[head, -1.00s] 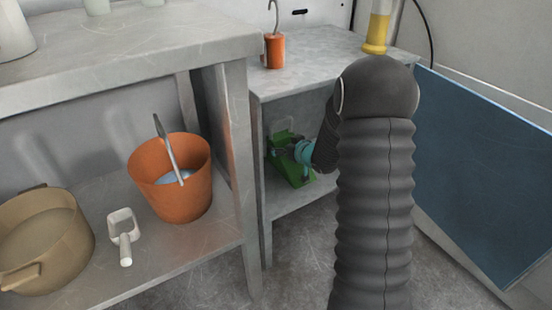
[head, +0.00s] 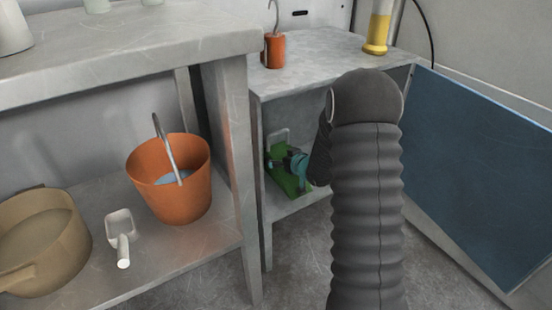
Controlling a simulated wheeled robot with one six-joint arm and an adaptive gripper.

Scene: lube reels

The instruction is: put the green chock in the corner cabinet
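The green chock (head: 293,186) is inside the corner cabinet (head: 322,88), the grey open-fronted unit at centre, low over its inner shelf. A pale handle-like loop shows above it. I cannot tell whether the chock's underside touches the shelf. My gripper (head: 283,156) is reaching into the cabinet from the right, with its teal wrist part beside the chock. The fingers are dark, small and partly hidden against the chock. The chock shifts together with the gripper, so it appears shut on it. My arm covers the cabinet's right part.
The blue cabinet door (head: 480,170) stands open at right. An orange oil can (head: 274,51) and a yellow cylinder (head: 378,35) stand on the cabinet top. An orange bucket (head: 172,190), a white scoop (head: 121,235) and a tan pot (head: 45,245) are on the left bench's lower shelf.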

